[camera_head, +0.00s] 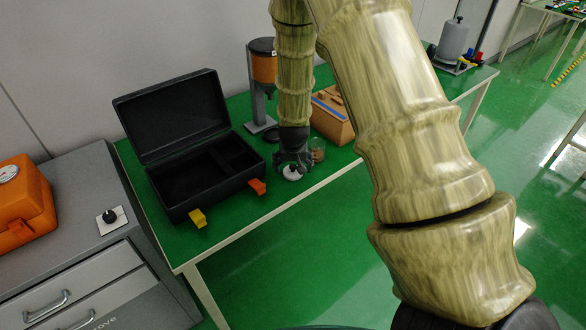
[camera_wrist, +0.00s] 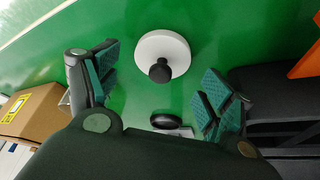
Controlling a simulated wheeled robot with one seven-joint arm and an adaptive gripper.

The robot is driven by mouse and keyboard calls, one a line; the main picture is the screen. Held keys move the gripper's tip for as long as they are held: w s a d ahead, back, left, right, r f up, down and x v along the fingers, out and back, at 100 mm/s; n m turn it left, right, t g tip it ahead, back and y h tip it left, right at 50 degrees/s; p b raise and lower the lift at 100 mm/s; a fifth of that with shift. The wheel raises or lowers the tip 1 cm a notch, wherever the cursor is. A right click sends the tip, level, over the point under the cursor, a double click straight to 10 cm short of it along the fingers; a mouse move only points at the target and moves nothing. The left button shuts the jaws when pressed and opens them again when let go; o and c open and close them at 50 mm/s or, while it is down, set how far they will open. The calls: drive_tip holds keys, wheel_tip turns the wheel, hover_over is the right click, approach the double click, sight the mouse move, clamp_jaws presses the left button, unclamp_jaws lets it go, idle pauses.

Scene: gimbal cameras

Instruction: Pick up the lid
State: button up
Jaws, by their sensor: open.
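The lid (camera_wrist: 178,48), a white disc with a black knob, lies on the green table top. In the wrist view it sits just beyond and between the spread fingers of my gripper (camera_wrist: 156,92). The gripper is open and empty, with its green-padded fingers apart on either side. In the head view my gripper (camera_head: 292,162) points down over the table's front part, and the white lid (camera_head: 292,174) shows partly beneath it. The fingers hide part of the lid there. I cannot tell the exact gap between fingers and lid.
An open black case (camera_head: 180,203) with orange and yellow latches stands left of my gripper. A small glass jar (camera_head: 318,149) and a brown box (camera_head: 333,115) stand to the right. A dispenser (camera_head: 262,75) is behind. A black round object (camera_wrist: 166,121) lies near the fingers.

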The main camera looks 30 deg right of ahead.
drive_tip(key=shift+x, duration=0.9)
drive_tip(key=c, duration=0.7)
drive_tip(key=shift+r, duration=0.15)
